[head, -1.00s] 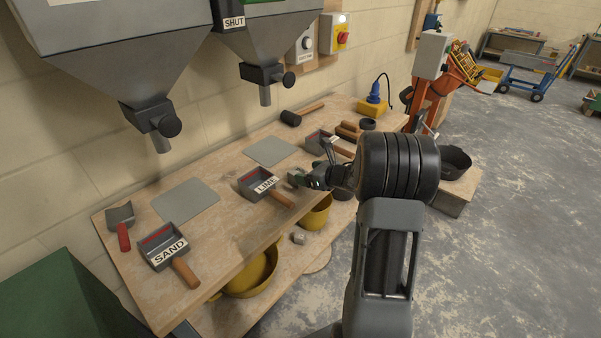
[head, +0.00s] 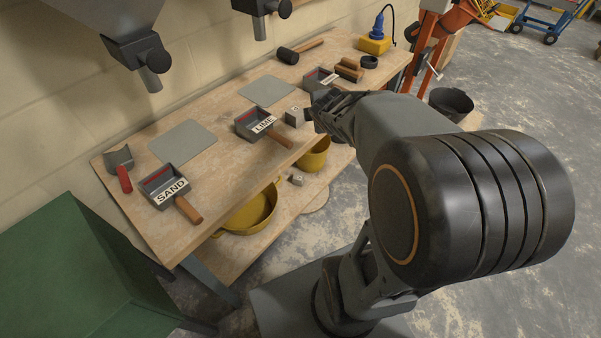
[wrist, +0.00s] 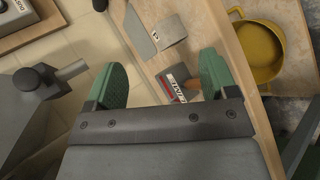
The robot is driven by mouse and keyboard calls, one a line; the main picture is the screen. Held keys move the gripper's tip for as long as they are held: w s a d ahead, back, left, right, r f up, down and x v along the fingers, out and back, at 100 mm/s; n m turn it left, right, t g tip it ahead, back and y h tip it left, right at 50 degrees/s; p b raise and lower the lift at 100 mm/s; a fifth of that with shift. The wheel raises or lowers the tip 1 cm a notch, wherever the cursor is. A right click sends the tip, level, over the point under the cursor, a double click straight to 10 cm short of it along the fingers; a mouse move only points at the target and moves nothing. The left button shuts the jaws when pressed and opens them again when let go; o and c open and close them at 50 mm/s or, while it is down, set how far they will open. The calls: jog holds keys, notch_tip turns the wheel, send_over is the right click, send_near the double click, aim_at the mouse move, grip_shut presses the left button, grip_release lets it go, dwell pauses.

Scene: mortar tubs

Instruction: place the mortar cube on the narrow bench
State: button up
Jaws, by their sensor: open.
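A small grey cube (head: 295,117), which looks like the mortar cube, sits on the wooden bench top (head: 225,160), near its front edge and just right of the LIME scoop (head: 250,124). My gripper (head: 318,112) is at the cube's right, close to it; contact cannot be told. In the wrist view my gripper (wrist: 163,78) has its green fingers wide apart with nothing between them. The cube (wrist: 172,32) shows there past the fingertips, beside a grey mat. A second small grey cube (head: 297,180) lies on the lower shelf.
The SAND scoop (head: 170,186), a red-handled trowel (head: 120,167) and grey mats (head: 183,141) are on the bench. Hopper spouts (head: 150,78) hang above it. Yellow buckets (head: 250,213) stand on the shelf below. A green box (head: 85,270) is at front left. Open floor lies at right.

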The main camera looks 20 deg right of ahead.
jog(key=s+a+f+m+g+y, duration=0.3)
jog(key=s+a+m+g, duration=0.3)
jog(key=s+a+m, duration=0.7)
jog(key=shift+s+m+g+y, duration=0.3)
jog(key=shift+s+m+y, duration=0.1)
jog(key=shift+s+m, duration=0.75)
